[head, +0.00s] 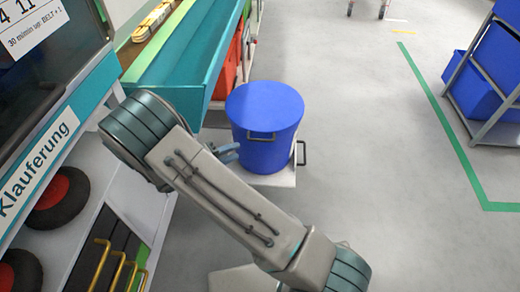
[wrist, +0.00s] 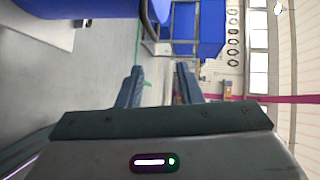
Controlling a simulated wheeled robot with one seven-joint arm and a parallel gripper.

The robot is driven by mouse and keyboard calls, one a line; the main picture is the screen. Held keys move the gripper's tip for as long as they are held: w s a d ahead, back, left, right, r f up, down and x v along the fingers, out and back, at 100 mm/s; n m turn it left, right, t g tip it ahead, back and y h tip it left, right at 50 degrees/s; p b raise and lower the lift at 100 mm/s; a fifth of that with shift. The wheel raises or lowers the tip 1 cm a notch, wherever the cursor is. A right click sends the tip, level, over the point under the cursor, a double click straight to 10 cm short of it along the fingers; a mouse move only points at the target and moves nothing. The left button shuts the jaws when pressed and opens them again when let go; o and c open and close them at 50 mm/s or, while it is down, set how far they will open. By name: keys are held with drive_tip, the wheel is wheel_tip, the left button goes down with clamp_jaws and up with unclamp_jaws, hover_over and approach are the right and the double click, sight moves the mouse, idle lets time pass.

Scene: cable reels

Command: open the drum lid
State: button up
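A blue drum (head: 262,152) with a flat blue lid (head: 265,102) stands on a low pale platform beside the teal bench. The lid lies flat on the drum. A dark handle (head: 262,137) shows at the drum's front, just below the lid rim. My gripper (head: 229,152) is beside the drum's left side, partly hidden behind my arm; I cannot tell whether it touches. In the wrist view my gripper (wrist: 161,73) has its two fingers apart with nothing between them. Blue surfaces, probably the drum (wrist: 80,8), fill the wrist view's upper left.
A second dark handle (head: 302,153) sticks up at the platform's right edge. The teal bench (head: 185,58) runs along the left. A rack with blue bins (head: 472,85) stands at the right. The grey floor (head: 365,130) between is clear, with a green line.

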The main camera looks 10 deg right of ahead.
sight(258, 141)
drive_tip(key=shift+w+d+f+n+t+b, duration=0.15)
drive_tip(key=shift+w+d+f+n+b, duration=0.2)
drive_tip(key=shift+w+d+f+b, duration=1.05)
drive_tip(key=shift+w+d+r+n+t+b, duration=0.2)
drive_tip(key=shift+w+d, duration=0.6)
drive_tip(key=shift+d, duration=1.45)
drive_tip(key=shift+w+d+f+n+t+b, duration=0.15)
drive_tip(key=shift+w+d+f+n+b, duration=0.3)
drive_tip(key=shift+w+d+f+b, duration=0.95)
drive_tip(key=shift+s+d+r+p, duration=0.3)
drive_tip(key=shift+d+r+p, duration=0.15)
drive_tip(key=shift+r+p, duration=0.2)
clamp_jaws()
